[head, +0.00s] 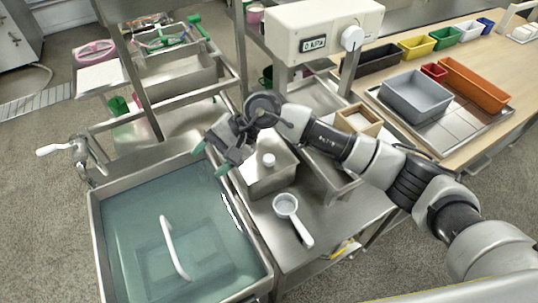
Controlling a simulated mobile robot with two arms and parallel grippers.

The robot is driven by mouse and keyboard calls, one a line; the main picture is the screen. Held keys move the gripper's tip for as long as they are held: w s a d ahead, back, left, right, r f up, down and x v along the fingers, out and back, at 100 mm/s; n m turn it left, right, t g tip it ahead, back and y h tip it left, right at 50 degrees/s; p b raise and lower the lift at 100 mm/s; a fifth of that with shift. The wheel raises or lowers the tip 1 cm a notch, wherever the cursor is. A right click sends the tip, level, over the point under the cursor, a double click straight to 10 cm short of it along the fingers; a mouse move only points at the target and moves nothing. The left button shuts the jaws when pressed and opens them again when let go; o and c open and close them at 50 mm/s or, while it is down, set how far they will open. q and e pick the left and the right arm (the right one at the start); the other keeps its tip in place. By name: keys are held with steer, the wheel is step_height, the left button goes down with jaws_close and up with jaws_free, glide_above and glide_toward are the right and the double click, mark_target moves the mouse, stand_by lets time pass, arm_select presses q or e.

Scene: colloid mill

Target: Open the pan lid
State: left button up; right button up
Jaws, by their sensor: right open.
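A square metal pan (268,184) stands on the steel table beside the sink. Its flat metal lid (284,159) lies on top, with a round white knob (268,160) near the middle. The lid looks closed. My right gripper (212,158) reaches in from the right, above and behind the pan. Its two green-tipped fingers are apart, with nothing seen between them. They point down and left, over the sink's right edge, left of the knob and clear of it. My right arm hides part of the table behind the pan. My left gripper is not in view.
A water-filled sink (120,235) with a white curved handle or pipe (174,248) is at left. A small white strainer-like pan (286,207) lies in front of the metal pan. A beige machine (318,30) stands behind. Coloured bins and a grey tray (415,95) are at right.

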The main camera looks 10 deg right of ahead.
steer(key=w+d+f+n+t+h, duration=0.1)
steer(key=w+d+n+h, duration=0.2)
steer(key=w+d+h, duration=0.4)
steer(key=n+h, duration=0.1)
steer(key=h, duration=0.1)
glide_toward(269, 157)
steer(key=shift+t, duration=0.4)
steer(key=f, duration=0.3)
steer(key=f+p, duration=0.1)
steer(key=f, duration=0.2)
steer(key=s+f+p, duration=0.1)
steer(key=f, duration=0.2)
steer(key=shift+a+f, duration=0.2)
steer(key=shift+a, duration=0.05)
steer(key=shift+c, duration=0.2)
jaws_close()
steer(key=shift+w+r, duration=0.1)
